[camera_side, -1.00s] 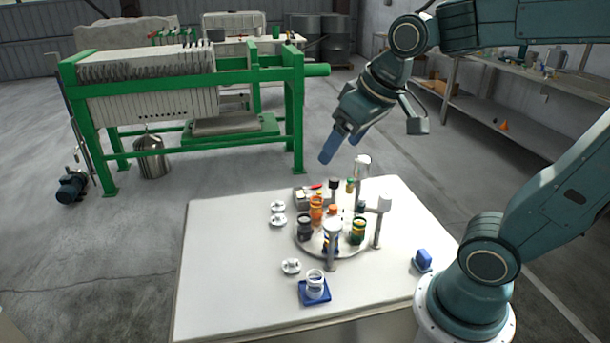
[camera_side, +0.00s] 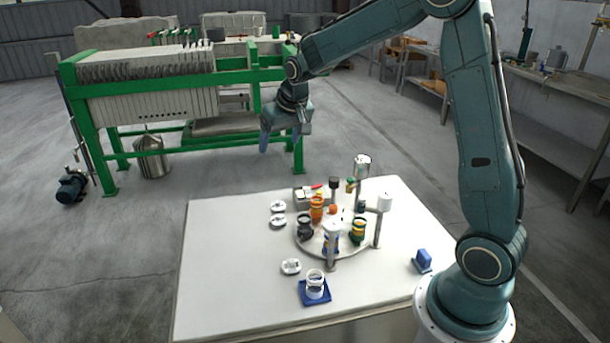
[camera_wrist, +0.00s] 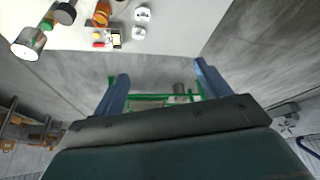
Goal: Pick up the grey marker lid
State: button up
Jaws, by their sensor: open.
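I cannot pick out the grey marker lid with certainty. A dark grey round cap (camera_side: 333,183) stands among the items at the back of the table, and a dark round top (camera_wrist: 64,13) shows in the wrist view. A small grey holder (camera_side: 301,195) with red and yellowish pieces is beside it; it also shows in the wrist view (camera_wrist: 116,41). My gripper (camera_side: 282,140) is open and empty, high above the floor beyond the table's back edge. Its blue fingers are spread apart in the wrist view (camera_wrist: 161,75), with nothing between them.
The white table (camera_side: 225,265) carries a round platform (camera_side: 309,244) crowded with jars and posts. Several white pieces (camera_side: 278,222) lie left of it. A blue tray (camera_side: 328,292) is in front and a blue block (camera_side: 422,260) is at right. A green-framed press (camera_side: 75,120) stands behind.

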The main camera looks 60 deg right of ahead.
jog(key=w+d+f, duration=0.3)
jog(key=d+f, duration=0.1)
jog(key=f, duration=0.2)
jog(key=w+d+f+m, duration=0.1)
jog(key=w+d+f, duration=0.2)
jog(key=f, duration=0.4)
jog(key=w+d+f+m+g, duration=0.1)
jog(key=w+d+f, duration=0.1)
jog(key=d+f, duration=0.2)
notch_tip(320, 180, down, 4)
jog(key=shift+w+d+r+h, duration=0.25)
jog(key=shift+w+d+h, duration=0.05)
jog(key=shift+w+h, duration=0.1)
jog(key=shift+f, duration=0.1)
send_over(278, 202)
jog(key=s+a, duration=0.1)
jog(key=s, duration=0.1)
jog(key=shift+w+f, duration=0.1)
jog(key=shift+f, duration=3.75)
jog(key=shift+x, duration=2.55)
